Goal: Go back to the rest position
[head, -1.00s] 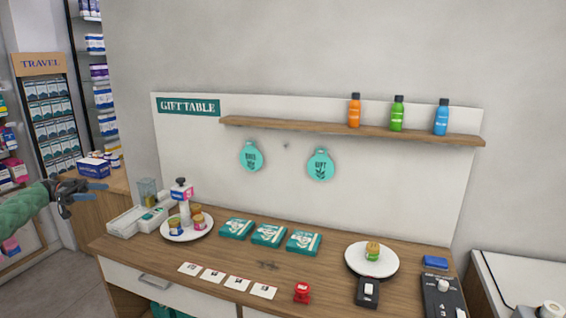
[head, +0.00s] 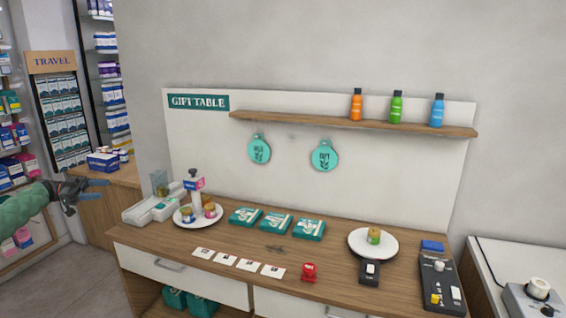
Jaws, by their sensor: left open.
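My left gripper (head: 88,188) is at the left edge of the head view, on its green arm. It is open and empty, apart from the counter, with its fingers pointing right. My right gripper is out of view. The gift table (head: 340,273) stands in the middle. On it are a round plate (head: 183,222) with small jars and a white dispenser-like bottle, several teal boxes (head: 277,223), a row of white cards (head: 248,265), a red stamp-like item (head: 309,272) and a white scale plate (head: 388,246) with a small jar (head: 374,236).
A wooden shelf (head: 290,120) holds orange, green and blue bottles, with two teal gift tags below. A black control box (head: 438,280) is at the table's right. A white counter (head: 490,262) stands further right. The travel rack (head: 58,105) and open floor are at left.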

